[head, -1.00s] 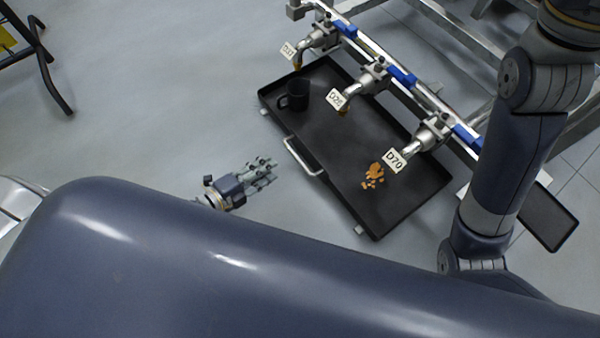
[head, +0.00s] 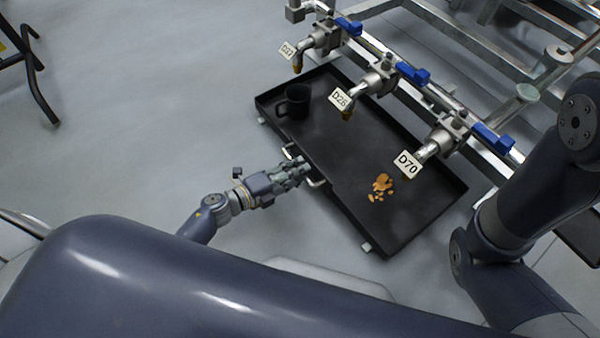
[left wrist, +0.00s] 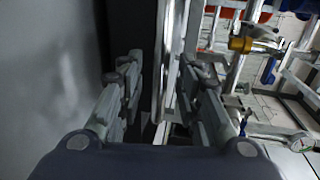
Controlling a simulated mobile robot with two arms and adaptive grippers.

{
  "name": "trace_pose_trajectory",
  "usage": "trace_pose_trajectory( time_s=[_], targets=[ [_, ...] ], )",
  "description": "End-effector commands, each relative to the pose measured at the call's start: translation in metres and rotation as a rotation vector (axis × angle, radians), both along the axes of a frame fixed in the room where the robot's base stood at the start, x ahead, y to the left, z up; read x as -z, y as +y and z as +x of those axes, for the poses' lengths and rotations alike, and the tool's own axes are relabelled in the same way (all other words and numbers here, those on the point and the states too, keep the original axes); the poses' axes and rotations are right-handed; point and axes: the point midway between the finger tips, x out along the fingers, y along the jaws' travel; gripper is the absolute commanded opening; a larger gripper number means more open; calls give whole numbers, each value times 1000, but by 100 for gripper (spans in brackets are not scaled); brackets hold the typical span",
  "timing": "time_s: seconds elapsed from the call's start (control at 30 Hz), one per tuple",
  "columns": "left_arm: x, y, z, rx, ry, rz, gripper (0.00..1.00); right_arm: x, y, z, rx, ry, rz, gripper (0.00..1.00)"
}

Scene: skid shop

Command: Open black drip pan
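The black drip pan (head: 335,150) is a wide, shallow tray on the floor under the taps. Its silver handle (head: 317,184) is on the near left side. My left gripper (head: 298,167) is at that handle and covers its middle. In the left wrist view, the left gripper's two fingers (left wrist: 163,98) stand apart, with the bright handle bar (left wrist: 165,55) running between them and a gap showing. Whether the fingers touch the bar is unclear. My right arm shows at the right, but its gripper is out of the picture.
A black mug (head: 295,102) stands in the pan's far left part. Orange-brown bits (head: 381,187) lie in its near right part. The floor (head: 150,110) to the left is clear.

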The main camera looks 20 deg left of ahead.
Motion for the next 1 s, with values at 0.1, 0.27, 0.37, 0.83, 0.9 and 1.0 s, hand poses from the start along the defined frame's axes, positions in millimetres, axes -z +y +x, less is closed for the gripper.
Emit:
trace_pose_trajectory(
  time_s=[0.1,0.27,0.37,0.83,0.9,1.0],
  targets=[
    [4,-7,8,0,0,0,33,6,0,0,0,0,0,20],
    [3,-9,11,0,1,0,33,7,0,0,0,0,0,20],
    [3,-9,11,0,1,0,33,6,0,0,0,0,0,20],
    [3,-9,11,0,1,0,0,6,0,0,0,0,0,20],
    [3,-8,9,0,2,0,0,6,0,0,0,0,0,20],
    [3,-4,4,0,2,2,0,4,0,0,0,1,0,20]
  ],
)
